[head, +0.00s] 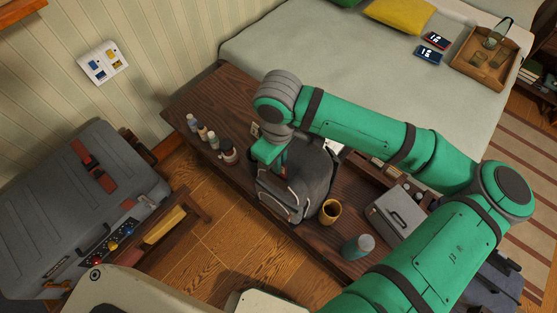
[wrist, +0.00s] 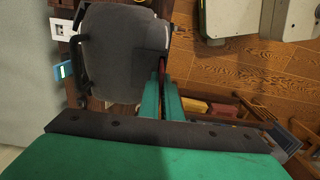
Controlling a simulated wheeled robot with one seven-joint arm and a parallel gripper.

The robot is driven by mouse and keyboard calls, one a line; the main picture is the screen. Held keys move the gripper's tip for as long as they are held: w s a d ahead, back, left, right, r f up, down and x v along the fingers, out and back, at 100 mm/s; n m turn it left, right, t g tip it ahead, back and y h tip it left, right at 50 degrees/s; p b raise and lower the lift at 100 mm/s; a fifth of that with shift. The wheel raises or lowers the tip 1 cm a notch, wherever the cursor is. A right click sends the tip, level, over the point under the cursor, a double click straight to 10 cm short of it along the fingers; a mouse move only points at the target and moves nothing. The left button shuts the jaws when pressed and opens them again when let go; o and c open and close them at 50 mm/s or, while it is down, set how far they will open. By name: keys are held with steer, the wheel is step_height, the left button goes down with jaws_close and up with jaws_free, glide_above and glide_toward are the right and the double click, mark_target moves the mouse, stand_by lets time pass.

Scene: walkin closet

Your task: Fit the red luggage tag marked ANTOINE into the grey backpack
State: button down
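The grey backpack (head: 283,195) stands upright on the dark wooden bench. In the wrist view the backpack (wrist: 118,55) fills the upper left. My gripper (head: 277,163) is pointed down at the backpack's top left side. In the wrist view its two green fingers (wrist: 162,80) are close together with a narrow dark red piece (wrist: 162,68) between their tips, at the backpack's edge. This looks like the red luggage tag seen edge-on. The name on it cannot be read. Whether the tag touches or enters the backpack is hidden.
Several small bottles (head: 212,138) stand left of the backpack on the bench (head: 205,98). A bed (head: 350,65) lies behind; a grey suitcase (head: 70,210) is at left.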

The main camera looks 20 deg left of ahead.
steer(key=shift+f, duration=1.35)
steer(key=c, duration=1.9)
jaws_free()
steer(key=shift+d, duration=0.1)
steer(key=o, duration=0.4)
steer(key=shift+c, duration=0.2)
steer(key=shift+r, duration=4.05)
